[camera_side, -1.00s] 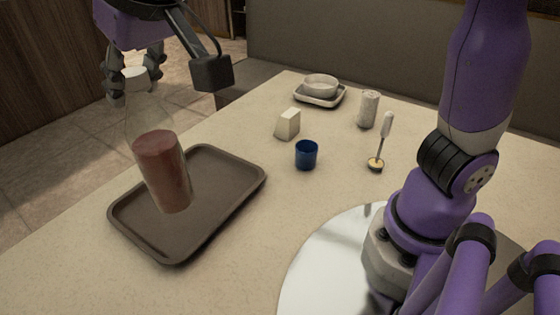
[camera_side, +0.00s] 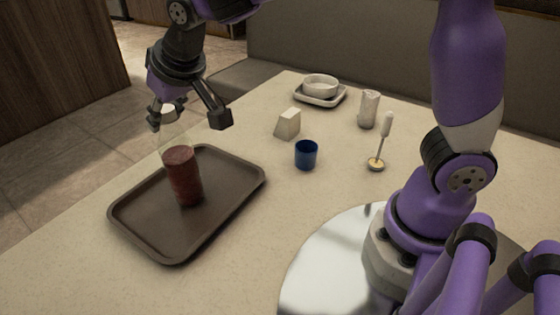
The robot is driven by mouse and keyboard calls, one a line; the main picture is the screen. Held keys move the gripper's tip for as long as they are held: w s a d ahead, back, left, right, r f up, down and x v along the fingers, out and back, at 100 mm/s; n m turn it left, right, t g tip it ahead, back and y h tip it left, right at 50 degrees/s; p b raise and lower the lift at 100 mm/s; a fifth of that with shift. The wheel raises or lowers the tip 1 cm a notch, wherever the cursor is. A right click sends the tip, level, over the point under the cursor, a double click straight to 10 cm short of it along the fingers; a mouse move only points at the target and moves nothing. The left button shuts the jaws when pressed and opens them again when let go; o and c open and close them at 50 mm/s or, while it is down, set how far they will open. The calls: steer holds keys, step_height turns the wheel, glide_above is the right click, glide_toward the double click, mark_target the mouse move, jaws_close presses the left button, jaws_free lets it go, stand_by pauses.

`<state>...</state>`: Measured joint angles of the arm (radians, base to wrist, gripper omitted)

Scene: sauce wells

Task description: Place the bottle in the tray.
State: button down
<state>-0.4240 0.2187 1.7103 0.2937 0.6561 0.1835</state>
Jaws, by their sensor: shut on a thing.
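The bottle (camera_side: 183,176) is clear, with red-brown sauce in its lower part and a pale cap at the top. It stands nearly upright in the picture, leaning slightly, over the middle of the brown tray (camera_side: 153,240). Its base appears inside the tray's rim; I cannot tell whether it touches the tray floor. My gripper (camera_side: 168,117) is above the tray at the left and is shut on the bottle at its capped top. The fingers partly hide the cap.
Right of the tray stand a blue cup (camera_side: 306,155), a white wedge-shaped block (camera_side: 288,124), a speckled cylinder (camera_side: 368,109) and a pale-handled utensil (camera_side: 383,141). A white bowl (camera_side: 320,85) sits on a small dish at the back.

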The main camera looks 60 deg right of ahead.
steer(key=shift+f, duration=0.1)
steer(key=c, duration=0.6)
jaws_free()
steer(key=shift+f, duration=0.1)
steer(key=shift+o, duration=0.2)
steer(key=shift+s+r, duration=0.1)
steer(key=shift+r, duration=0.25)
steer(key=v, duration=1.1)
steer(key=s+d+f+g, duration=0.1)
steer(key=s+d+f, duration=0.8)
steer(key=s+d, duration=0.2)
steer(key=s, duration=0.2)
steer(key=shift+s+d+f, duration=0.2)
steer(key=shift+s+d, duration=0.05)
